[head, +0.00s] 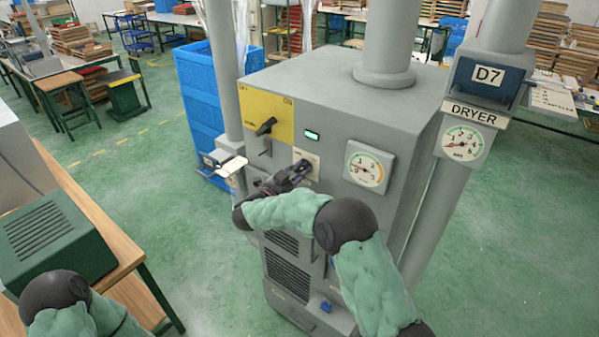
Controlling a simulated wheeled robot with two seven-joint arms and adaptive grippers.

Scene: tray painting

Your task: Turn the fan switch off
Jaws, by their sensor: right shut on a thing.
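A grey dryer cabinet (330,95) stands in the middle. On its front a small cream plate (311,156) sits below a lit green display (312,135). My right gripper (301,168) is at this plate, shut on the fan switch there. The fingers hide most of the switch, so its setting cannot be told. A black rotary handle (266,126) on a yellow panel (283,107) is up and left of the gripper, apart from it. Of my left arm only a part shows at the bottom left; its gripper is out of view.
A round gauge (366,170) is right of the gripper. A second gauge (462,143) sits on the pipe under a DRYER sign (474,114). Blue crates (197,95) stand behind left. A wooden bench (80,200) with a green box (52,244) is at left. The floor at right is clear.

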